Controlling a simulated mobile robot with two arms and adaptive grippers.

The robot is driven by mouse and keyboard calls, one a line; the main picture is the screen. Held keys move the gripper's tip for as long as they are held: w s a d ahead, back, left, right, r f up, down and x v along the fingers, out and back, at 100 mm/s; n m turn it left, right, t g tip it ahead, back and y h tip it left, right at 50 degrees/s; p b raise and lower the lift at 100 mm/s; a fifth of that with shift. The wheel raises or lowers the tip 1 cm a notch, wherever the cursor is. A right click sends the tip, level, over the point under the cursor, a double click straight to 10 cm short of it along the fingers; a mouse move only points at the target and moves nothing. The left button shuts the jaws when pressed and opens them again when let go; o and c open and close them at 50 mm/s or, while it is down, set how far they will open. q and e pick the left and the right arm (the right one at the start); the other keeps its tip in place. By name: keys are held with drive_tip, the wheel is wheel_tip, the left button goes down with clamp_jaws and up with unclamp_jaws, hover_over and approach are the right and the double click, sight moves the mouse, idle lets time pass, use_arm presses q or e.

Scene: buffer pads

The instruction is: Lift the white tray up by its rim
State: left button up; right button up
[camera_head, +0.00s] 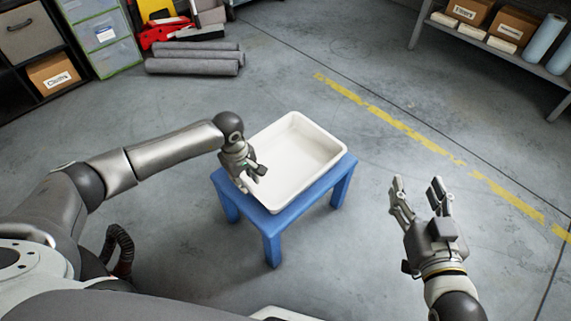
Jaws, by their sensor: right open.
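The white tray (325,134) is an empty, rectangular tub with a raised rim. It sits on a small blue table (272,226) in the middle of the head view. My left gripper (258,176) is at the tray's left rim and overlaps it in the picture. I cannot tell whether its fingers are around the rim or just above it, or how far they are apart. My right gripper (419,193) is open and empty, with its fingers pointing up the picture. It is to the right of the table, clear of the tray.
Grey rolls (195,62) lie on the floor at the upper left, near drawers (104,36) and a shelf unit with boxes. A metal shelf (492,48) stands at the upper right. A yellow dashed line (390,122) crosses the floor. The floor around the table is clear.

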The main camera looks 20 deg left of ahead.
sight(247, 184)
use_arm(q)
drive_tip(key=f+b, duration=0.1)
drive_tip(key=f, duration=0.2)
drive_tip(key=shift+w+f, duration=0.15)
drive_tip(key=shift+w, duration=0.05)
drive_tip(key=shift+f, duration=0.3)
use_arm(e)
wheel_tip(247, 184, up, 6)
drive_tip(key=a+t+y, duration=0.1)
drive_tip(key=t, duration=0.2)
drive_tip(key=shift+w+r+t, duration=0.15)
drive_tip(key=shift+r+t, duration=0.05)
drive_tip(key=shift+t, duration=0.2)
use_arm(q)
clamp_jaws()
drive_tip(key=shift+w, duration=0.1)
